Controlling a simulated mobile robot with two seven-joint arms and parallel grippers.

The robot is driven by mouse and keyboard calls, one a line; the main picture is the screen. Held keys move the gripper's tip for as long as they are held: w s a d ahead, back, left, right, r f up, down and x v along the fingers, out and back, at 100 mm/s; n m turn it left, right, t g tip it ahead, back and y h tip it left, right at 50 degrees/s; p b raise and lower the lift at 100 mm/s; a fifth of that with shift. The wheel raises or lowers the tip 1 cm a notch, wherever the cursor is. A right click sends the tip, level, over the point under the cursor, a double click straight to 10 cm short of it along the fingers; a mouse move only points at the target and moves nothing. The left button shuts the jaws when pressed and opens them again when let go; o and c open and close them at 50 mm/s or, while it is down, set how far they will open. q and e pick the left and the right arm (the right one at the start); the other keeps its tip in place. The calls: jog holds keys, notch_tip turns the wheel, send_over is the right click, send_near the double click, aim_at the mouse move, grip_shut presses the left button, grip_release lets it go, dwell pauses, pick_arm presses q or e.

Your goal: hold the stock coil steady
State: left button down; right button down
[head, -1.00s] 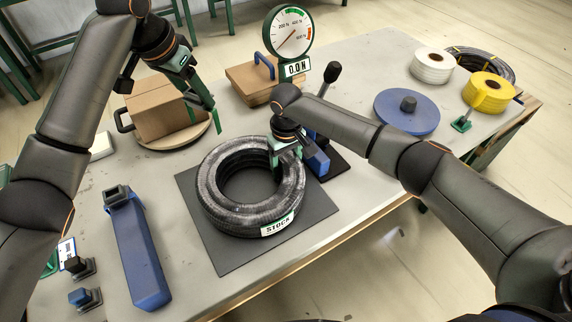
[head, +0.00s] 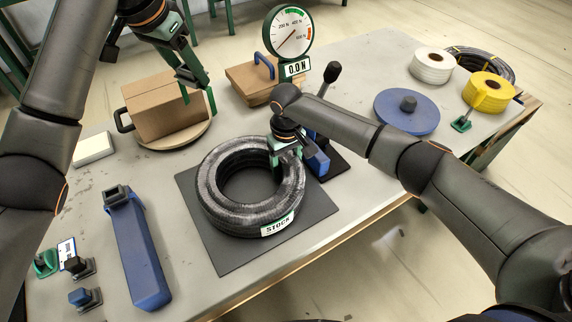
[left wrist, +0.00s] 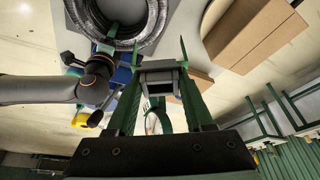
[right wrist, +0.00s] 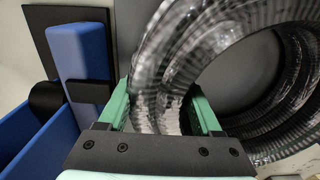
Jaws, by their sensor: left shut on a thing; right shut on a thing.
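The stock coil (head: 217,207) is a ring of black ribbed hose with a white STOCK label (head: 278,224). It lies flat on a dark mat (head: 235,262). My right gripper (head: 285,150) is shut on the coil's far right side; in the right wrist view the hose (right wrist: 165,70) passes between its green fingers (right wrist: 165,110). My left gripper (head: 197,95) is above the table, in front of the cardboard box in the picture and apart from the coil. In the left wrist view a small dark grey block (left wrist: 160,68) sits between its fingers; I cannot tell what it is.
A cardboard box (head: 165,108) on a round board and a dial gauge reading 0.0 N (head: 289,32) stand behind the coil. A blue tool (head: 138,250) lies left of the mat. A blue disc (head: 407,112), white roll (head: 432,66) and yellow roll (head: 489,93) are at right.

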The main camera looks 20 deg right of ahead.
jog(key=shift+d, duration=0.1)
grip_release()
notch_tip(320, 180, up, 12)
jog(key=shift+r, duration=0.1)
dwell(0.5)
pick_arm(q)
jog(key=shift+s, duration=0.1)
pick_arm(e)
jog(key=shift+s, duration=0.1)
